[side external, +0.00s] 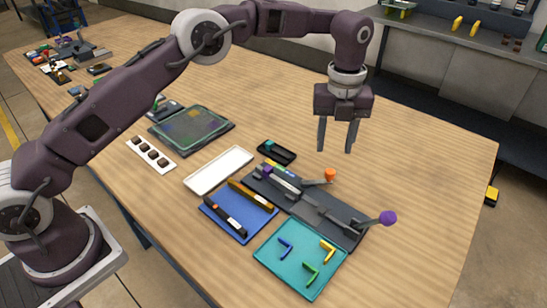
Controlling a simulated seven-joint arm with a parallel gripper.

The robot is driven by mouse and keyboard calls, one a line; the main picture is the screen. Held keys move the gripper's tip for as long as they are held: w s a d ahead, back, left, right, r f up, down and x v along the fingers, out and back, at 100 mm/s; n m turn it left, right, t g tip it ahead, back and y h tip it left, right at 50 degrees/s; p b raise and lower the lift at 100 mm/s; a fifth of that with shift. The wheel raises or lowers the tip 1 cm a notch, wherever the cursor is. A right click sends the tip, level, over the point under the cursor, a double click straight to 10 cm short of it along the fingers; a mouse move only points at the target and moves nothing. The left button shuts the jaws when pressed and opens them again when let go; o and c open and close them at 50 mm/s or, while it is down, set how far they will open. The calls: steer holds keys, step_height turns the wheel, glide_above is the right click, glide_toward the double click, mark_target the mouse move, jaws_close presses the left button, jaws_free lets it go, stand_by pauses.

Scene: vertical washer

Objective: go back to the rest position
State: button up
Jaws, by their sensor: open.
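My gripper (337,140) hangs from the arm above the wooden table, right of the middle of the side external view. Its two fingers point down and stand apart, with nothing between them. Below and in front of it lies a dark grey fixture plate (305,205). An orange knob (330,174) and a purple knob (388,217) stick out from its right side on short levers. The gripper is apart from the plate and the knobs.
A teal tray (262,262) holds small blue, green and yellow pieces. A blue mat (240,235), a white tray (192,183), a small black tray (290,158) and a glass-topped box (215,143) lie leftward. The table's right part (445,160) is clear.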

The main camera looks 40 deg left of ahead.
steer(key=s+a+r+n+t, duration=0.1)
steer(key=s+a+r+n, duration=0.4)
steer(key=r, duration=0.4)
steer(key=s+a+r+n+t, duration=0.2)
steer(key=s+a+r+n, duration=0.2)
steer(key=s+r+n, duration=0.4)
steer(key=s+a+r+n+t, duration=0.1)
steer(key=s+a+r+n, duration=0.25)
steer(key=s+n, duration=0.55)
steer(key=s+a+f+n, duration=0.1)
steer(key=s+f+n, duration=0.2)
steer(key=s, duration=0.4)
steer(key=s+a+f+n+t, duration=0.1)
steer(key=s+a+f+n, duration=0.1)
steer(key=s+n, duration=0.2)
steer(key=s, duration=0.3)
steer(key=shift+s+f+t, duration=0.2)
steer(key=shift+f+t, duration=0.1)
steer(key=shift+f, duration=0.1)
